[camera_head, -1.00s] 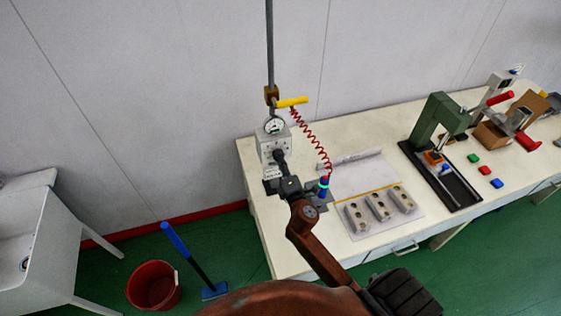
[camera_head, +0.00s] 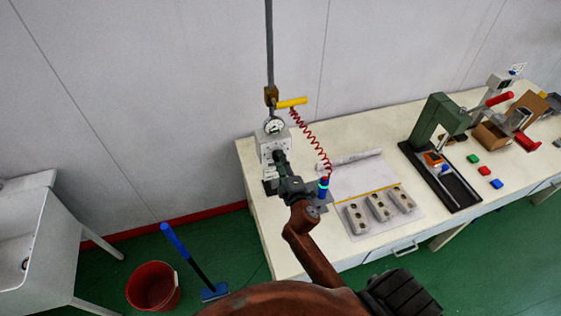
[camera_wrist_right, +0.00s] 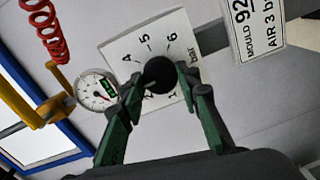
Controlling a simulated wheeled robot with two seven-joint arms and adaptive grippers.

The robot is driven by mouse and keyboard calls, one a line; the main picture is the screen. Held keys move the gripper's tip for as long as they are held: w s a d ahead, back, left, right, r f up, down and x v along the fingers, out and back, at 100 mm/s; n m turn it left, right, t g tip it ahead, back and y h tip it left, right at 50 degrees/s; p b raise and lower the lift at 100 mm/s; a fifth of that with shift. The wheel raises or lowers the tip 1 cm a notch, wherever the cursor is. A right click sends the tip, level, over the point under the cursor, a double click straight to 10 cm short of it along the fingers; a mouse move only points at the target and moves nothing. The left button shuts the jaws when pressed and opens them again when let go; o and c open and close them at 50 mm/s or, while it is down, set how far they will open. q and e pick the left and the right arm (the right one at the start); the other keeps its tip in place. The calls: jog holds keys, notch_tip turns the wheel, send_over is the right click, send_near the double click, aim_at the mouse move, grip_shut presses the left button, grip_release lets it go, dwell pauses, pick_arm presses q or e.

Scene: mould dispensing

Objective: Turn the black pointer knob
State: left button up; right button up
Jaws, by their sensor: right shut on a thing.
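The black pointer knob (camera_wrist_right: 160,75) sits in the middle of a white dial plate (camera_wrist_right: 125,48) with printed numbers and "bar" in the right wrist view. My right gripper (camera_wrist_right: 158,84) is shut on the knob, one green finger on each side. In the head view the white control box (camera_head: 268,143) stands at the back left of the bench, and my right gripper (camera_head: 280,160) reaches it and hides the knob. A round pressure gauge (camera_wrist_right: 95,90) is beside the dial plate. My left gripper is not in view.
A yellow lever (camera_head: 291,102) and a red coiled hose (camera_head: 309,140) hang close to the right of the box. Several grey moulds (camera_head: 378,206) lie on the bench (camera_head: 400,130). A green press (camera_head: 438,115) is farther right.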

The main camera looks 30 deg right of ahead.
jog(key=o, duration=1.2)
jog(key=shift+c, duration=0.2)
jog(key=v, duration=1.2)
jog(key=shift+s+f, duration=0.1)
